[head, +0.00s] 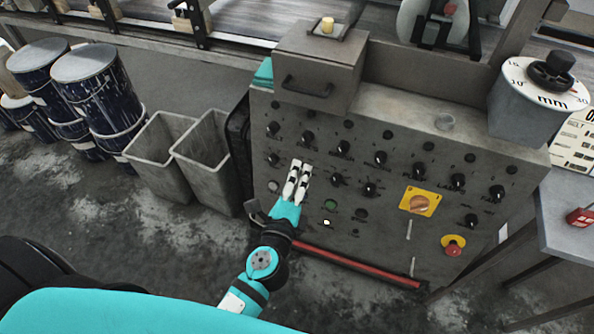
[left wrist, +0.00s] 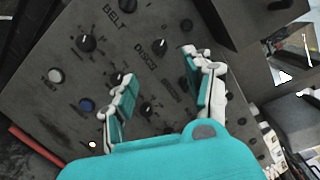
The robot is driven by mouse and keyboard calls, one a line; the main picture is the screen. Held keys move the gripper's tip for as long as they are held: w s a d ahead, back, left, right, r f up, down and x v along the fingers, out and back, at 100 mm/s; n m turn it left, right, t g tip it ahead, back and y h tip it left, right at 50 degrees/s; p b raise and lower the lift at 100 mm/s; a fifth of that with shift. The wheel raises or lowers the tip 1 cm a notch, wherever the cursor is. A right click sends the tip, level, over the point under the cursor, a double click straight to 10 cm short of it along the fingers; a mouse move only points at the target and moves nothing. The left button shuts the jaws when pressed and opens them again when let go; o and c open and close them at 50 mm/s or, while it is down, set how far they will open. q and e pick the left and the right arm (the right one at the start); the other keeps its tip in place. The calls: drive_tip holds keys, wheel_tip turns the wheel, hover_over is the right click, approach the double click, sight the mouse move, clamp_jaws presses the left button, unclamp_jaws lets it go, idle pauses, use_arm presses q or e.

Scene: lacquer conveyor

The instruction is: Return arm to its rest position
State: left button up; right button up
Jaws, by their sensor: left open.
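My left arm (head: 262,264) reaches from the bottom of the head view up to a grey control panel (head: 395,215). My left gripper (head: 301,168) is in front of the left part of the panel, among its black knobs. In the left wrist view the two white and teal fingers (left wrist: 160,66) are spread apart with nothing held between them. The panel face (left wrist: 60,105) lies beyond them, with knobs under and between the fingers. I cannot tell whether a fingertip touches the panel. My right gripper is not in view.
A red bar (head: 355,267) runs along the panel's lower edge. Grey bins (head: 205,160) and drums (head: 95,85) stand left. A table (head: 575,230) is at the right.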

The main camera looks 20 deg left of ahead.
use_arm(q)
drive_tip(key=s+f+n+g+h+p, duration=0.1)
drive_tip(key=s+f+n+g, duration=0.3)
drive_tip(key=f, duration=1)
drive_tip(key=s+f+n+g+h+p, duration=0.15)
drive_tip(key=s+f+n+g, duration=0.35)
drive_tip(key=f, duration=0.9)
drive_tip(key=s+a+f+n+g, duration=0.2)
drive_tip(key=s+f, duration=0.3)
drive_tip(key=s, duration=0.5)
drive_tip(key=s+a+f+n+g+p, duration=0.1)
drive_tip(key=s+a+f+n+g, duration=0.1)
drive_tip(key=s+f, duration=0.4)
drive_tip(key=s+a+f+n+g+p, duration=0.1)
drive_tip(key=s+a+f+n+g, duration=0.2)
drive_tip(key=s, duration=1.1)
wheel_tip(320, 180, down, 3)
drive_tip(key=a+n, duration=0.1)
drive_tip(key=n, duration=0.1)
drive_tip(key=shift+s+n+y, duration=0.15)
drive_tip(key=shift+n+y, duration=0.15)
drive_tip(key=shift+y, duration=0.05)
drive_tip(key=shift+r, duration=0.1)
